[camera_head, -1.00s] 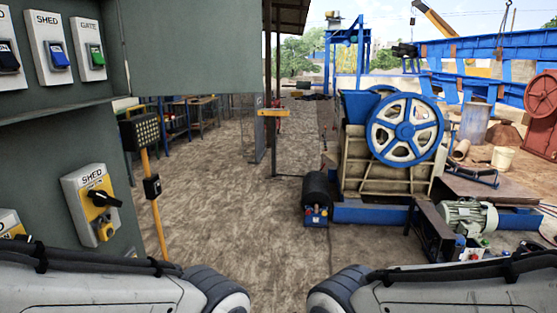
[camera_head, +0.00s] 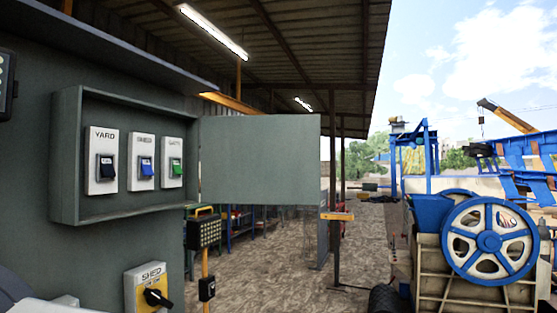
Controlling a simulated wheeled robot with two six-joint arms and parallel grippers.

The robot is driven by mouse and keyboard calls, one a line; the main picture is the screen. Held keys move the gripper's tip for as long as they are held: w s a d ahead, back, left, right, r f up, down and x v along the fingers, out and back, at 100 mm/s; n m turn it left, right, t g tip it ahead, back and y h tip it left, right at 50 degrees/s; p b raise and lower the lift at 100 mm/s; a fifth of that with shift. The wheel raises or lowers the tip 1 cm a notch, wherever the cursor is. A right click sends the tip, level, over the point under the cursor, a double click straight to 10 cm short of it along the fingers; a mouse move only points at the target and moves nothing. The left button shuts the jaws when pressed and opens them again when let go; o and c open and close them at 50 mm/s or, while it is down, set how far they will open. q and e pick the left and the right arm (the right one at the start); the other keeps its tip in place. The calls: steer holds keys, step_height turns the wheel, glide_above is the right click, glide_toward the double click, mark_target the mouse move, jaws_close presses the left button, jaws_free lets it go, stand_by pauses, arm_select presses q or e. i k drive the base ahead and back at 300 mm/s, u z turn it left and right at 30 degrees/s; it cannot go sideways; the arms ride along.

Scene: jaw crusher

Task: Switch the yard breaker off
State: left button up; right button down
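The yard breaker (camera_head: 102,161) is a white plate labelled YARD with a dark rocker switch, leftmost in the open grey breaker box (camera_head: 66,160) on the left wall. Beside it are a breaker with a blue rocker (camera_head: 145,165) and one with a green rocker (camera_head: 174,165). The rocker positions are too small to tell. Both of my grippers are out of view; only a bit of my own arm shows at the lower left corner.
The box door (camera_head: 261,160) hangs open to the right. Below is a yellow SHED rotary switch (camera_head: 150,290). A yellow post with a lamp panel (camera_head: 204,233) stands beside the wall. The blue-wheeled crusher (camera_head: 490,240) is at right. Open dirt ground lies between.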

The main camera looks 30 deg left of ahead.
mark_target(107, 168)
steer(key=i, duration=4.35)
steer(key=u, duration=4.3)
steer(key=i, duration=0.5)
steer(key=u, duration=0.4)
